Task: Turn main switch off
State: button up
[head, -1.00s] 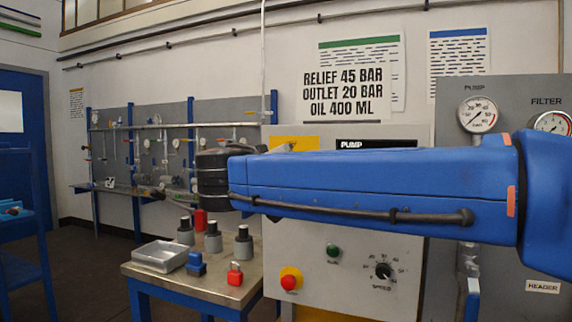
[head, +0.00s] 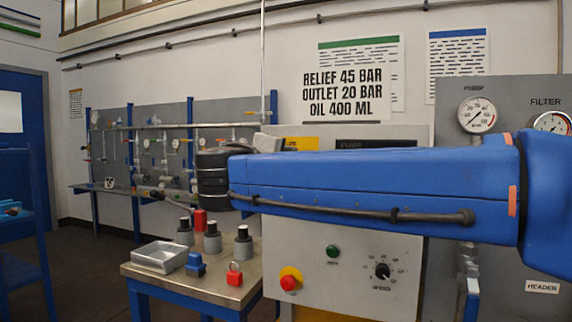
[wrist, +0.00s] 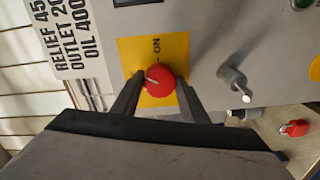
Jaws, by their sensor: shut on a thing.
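The main switch is a red round knob (wrist: 160,76) on a yellow plate (wrist: 128,58) in the wrist view. A white mark on the knob points up and left in that picture, and the word ON stands just above it. My gripper (wrist: 160,84) has one finger on each side of the knob and is shut on it. In the head view my blue arm hides the knob and the fingers. Only a strip of the yellow plate (head: 303,143) shows above the arm.
A grey lever or valve stub (wrist: 234,82) sticks out right of the plate in the wrist view. A red button (head: 290,279), a green button (head: 333,251) and a speed dial (head: 382,271) sit below my arm. A small table (head: 215,287) holds a tray and padlocks.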

jog(key=n, duration=0.6)
jog(key=shift+n, duration=0.4)
dwell(0.4)
jog(key=o, duration=1.1)
jog(key=shift+a, duration=0.1)
jog(key=shift+c, duration=0.2)
jog(key=shift+s, duration=0.1)
jog(key=v, duration=1.7)
jog(key=shift+s, duration=0.1)
